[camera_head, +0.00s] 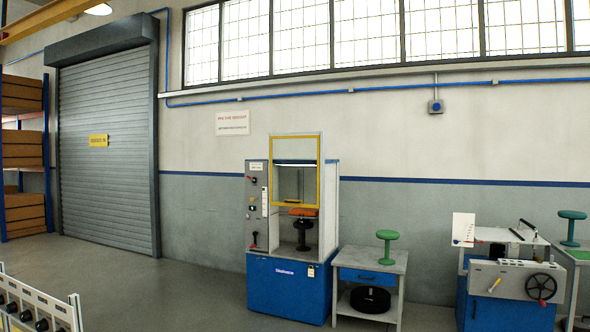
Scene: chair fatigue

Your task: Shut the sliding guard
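The test machine (287,290) stands against the wall at the middle, with a blue base and a grey control panel on its left side. Its sliding guard (320,172) is a yellow-edged clear frame. The guard sits high, over the upper part of the opening, and its lower edge is above the work space. Below it the opening is uncovered. An orange pad (303,212) and a dark stool (303,235) show inside the machine. Neither of my grippers is in view.
A small table (354,257) with a green stool (387,246) and a black wheel (370,299) stands right of the machine. A bench machine with a handwheel (541,287) is at the far right. A white rack (62,312) is at lower left. Floor before the shutter (108,190) is clear.

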